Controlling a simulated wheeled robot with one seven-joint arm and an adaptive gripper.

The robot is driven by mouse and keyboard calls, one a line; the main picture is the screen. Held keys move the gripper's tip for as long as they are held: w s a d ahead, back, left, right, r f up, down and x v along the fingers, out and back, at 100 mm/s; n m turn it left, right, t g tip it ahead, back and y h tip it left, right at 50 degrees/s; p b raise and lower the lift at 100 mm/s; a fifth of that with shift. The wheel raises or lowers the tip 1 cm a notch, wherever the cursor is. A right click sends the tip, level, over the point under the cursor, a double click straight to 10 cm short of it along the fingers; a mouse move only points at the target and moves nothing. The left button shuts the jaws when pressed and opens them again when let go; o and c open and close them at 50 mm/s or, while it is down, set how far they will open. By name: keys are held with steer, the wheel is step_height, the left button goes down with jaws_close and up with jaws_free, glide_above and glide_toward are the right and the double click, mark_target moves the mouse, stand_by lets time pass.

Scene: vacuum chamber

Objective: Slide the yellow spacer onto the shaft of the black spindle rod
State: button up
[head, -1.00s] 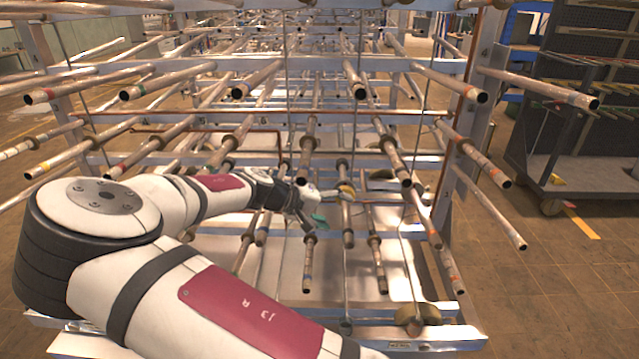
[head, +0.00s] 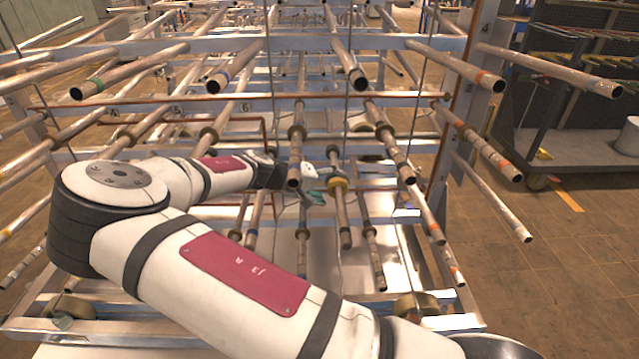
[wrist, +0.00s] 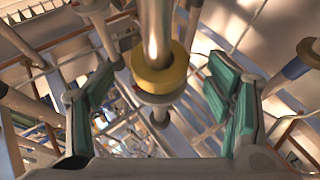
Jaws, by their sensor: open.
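The yellow spacer (head: 338,185) is a thick ring around a metallic rod (head: 343,222) in the rack's middle; the rod looks grey-brown rather than black. In the wrist view the spacer (wrist: 160,76) encircles the rod (wrist: 156,28), with a greyish collar (wrist: 160,98) just beyond it. My gripper (wrist: 162,82) is open, its green-padded fingers on either side of the spacer with visible gaps. In the head view my gripper (head: 312,197) is just left of the spacer and partly hidden by a nearer rod.
Many long rods, such as one with a red band (head: 470,72), jut towards me from the metal rack frame (head: 420,178). They crowd the space around my arm. A dark cart (head: 575,140) stands at right. Open floor (head: 570,270) lies right of the rack.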

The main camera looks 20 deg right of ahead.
steer(key=shift+x, duration=1.1)
steer(key=c, duration=1.4)
steer(key=o, duration=1.4)
steer(key=shift+c, duration=0.2)
steer(key=v, duration=1.2)
steer(key=shift+w, duration=0.1)
